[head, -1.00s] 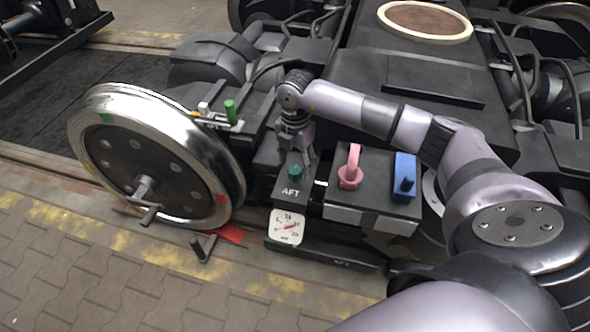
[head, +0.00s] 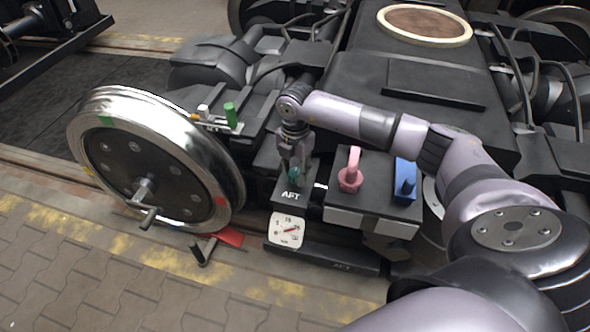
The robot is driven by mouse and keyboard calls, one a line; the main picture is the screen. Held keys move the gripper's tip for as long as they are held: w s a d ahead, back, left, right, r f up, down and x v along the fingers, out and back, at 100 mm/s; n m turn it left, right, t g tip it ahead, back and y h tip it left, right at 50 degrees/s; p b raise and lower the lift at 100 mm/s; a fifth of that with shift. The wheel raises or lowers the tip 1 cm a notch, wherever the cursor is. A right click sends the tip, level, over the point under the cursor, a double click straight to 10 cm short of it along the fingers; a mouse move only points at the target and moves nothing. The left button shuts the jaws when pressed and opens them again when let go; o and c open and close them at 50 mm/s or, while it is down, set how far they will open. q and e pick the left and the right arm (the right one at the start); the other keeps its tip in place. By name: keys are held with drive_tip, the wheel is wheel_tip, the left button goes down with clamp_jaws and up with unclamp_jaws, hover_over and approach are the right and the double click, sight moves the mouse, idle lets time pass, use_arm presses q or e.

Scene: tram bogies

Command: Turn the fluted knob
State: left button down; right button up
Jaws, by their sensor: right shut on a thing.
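The fluted knob (head: 293,177) is small and teal green. It sits on top of a dark box marked AFT (head: 291,195), in the middle of the head view. My right gripper (head: 294,172) points down over the box and is shut on the knob, its fingers hiding part of it. A white square dial (head: 287,230) with a red needle is on the front below the box. My left gripper is not in view.
Right of the knob are a pink handle (head: 350,174) and a blue lever block (head: 405,180) on a grey-edged box. A steel wheel (head: 150,165) stands at left. A green cylinder (head: 231,114) is behind. A red wedge (head: 231,237) lies on the paving.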

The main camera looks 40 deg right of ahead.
drive_tip(key=c, duration=0.4)
